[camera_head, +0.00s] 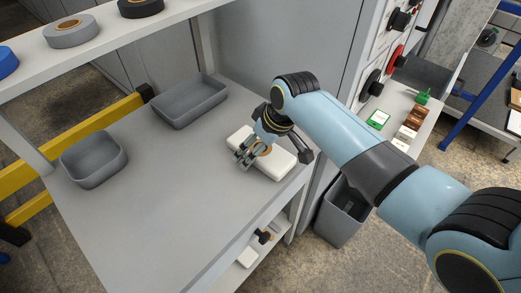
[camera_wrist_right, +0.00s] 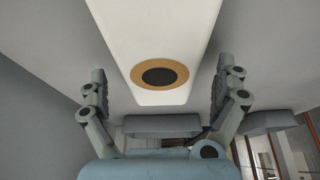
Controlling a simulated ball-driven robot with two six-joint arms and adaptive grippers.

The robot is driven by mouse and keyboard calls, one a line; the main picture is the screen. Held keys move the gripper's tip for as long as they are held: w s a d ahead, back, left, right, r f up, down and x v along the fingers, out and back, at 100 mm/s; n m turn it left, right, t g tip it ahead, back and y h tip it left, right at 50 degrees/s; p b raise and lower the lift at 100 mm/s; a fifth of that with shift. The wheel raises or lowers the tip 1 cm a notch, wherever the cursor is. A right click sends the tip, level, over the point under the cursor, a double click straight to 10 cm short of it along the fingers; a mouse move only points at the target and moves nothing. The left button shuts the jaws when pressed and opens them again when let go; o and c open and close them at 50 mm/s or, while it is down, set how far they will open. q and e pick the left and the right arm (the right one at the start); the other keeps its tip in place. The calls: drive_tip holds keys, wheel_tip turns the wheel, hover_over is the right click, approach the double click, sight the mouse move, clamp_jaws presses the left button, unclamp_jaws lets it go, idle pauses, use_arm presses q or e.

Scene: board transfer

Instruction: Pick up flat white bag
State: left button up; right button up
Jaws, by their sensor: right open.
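The flat white bag (camera_head: 278,169) lies on the grey table near its right edge. It is a long white block shape with rounded corners. In the right wrist view the white bag (camera_wrist_right: 155,30) shows a tan ring with a dark centre near its end. My right gripper (camera_head: 246,158) is over the bag and covers part of it. In the wrist view its two fingers stand apart, one on each side of the bag, with gaps between fingers and bag. The gripper is open and empty. My left gripper is not in view.
Two empty grey trays, one rectangular (camera_head: 188,117) and one squarer (camera_head: 92,180), stand on the table's left and back. A shelf above holds tape rolls (camera_head: 70,32). A grey bin (camera_head: 340,222) stands on the floor at right. The table's front is clear.

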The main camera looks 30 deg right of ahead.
drive_tip(key=c, duration=1.3)
drive_tip(key=shift+o, duration=0.2)
